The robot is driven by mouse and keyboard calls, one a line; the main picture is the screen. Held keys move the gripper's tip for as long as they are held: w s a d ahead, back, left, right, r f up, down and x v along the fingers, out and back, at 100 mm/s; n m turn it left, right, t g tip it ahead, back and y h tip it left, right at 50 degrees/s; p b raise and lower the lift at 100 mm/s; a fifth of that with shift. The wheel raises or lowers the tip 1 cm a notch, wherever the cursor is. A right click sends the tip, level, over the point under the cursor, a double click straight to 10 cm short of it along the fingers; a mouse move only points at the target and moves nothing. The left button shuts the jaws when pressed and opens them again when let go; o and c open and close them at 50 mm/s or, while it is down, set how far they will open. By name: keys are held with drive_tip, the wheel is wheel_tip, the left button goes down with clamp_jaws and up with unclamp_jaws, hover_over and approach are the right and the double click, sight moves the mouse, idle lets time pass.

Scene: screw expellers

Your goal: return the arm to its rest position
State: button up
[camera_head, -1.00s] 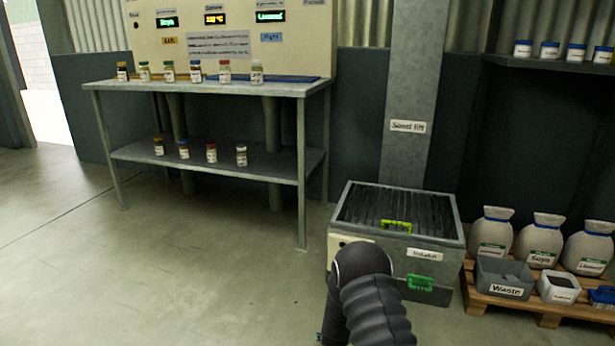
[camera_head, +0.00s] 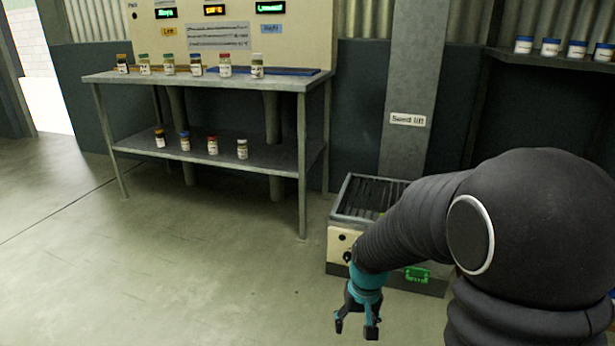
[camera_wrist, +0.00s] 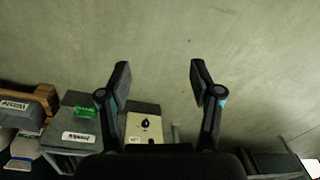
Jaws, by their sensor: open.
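My gripper (camera_head: 357,328) hangs in front of the grey slotted box, pointing down toward the floor. In the wrist view my gripper (camera_wrist: 160,82) shows two dark fingers spread apart with only floor between them. It is open and empty. My black arm covers the right part of the head view.
The grey slotted box (camera_head: 343,216) with a green latch (camera_head: 417,276) stands on the floor behind my gripper, partly hidden. A steel table (camera_head: 200,80) with several jars stands at left. A wall shelf (camera_head: 560,60) holds white jars. Floor (camera_head: 180,270) at left is clear.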

drive_tip(key=s+d+r+t+p, duration=0.2)
drive_tip(key=s+r, duration=0.6)
drive_tip(key=r, duration=0.5)
drive_tip(key=s+d+r+t+p, duration=0.2)
drive_tip(key=s+r+t+p, duration=0.1)
drive_tip(key=s+r, duration=0.6)
wheel_tip(320, 180, up, 4)
drive_tip(key=shift+s+d+f+h+p, duration=0.15)
drive_tip(key=shift+d+h+p, duration=0.15)
drive_tip(key=shift+d+p, duration=0.1)
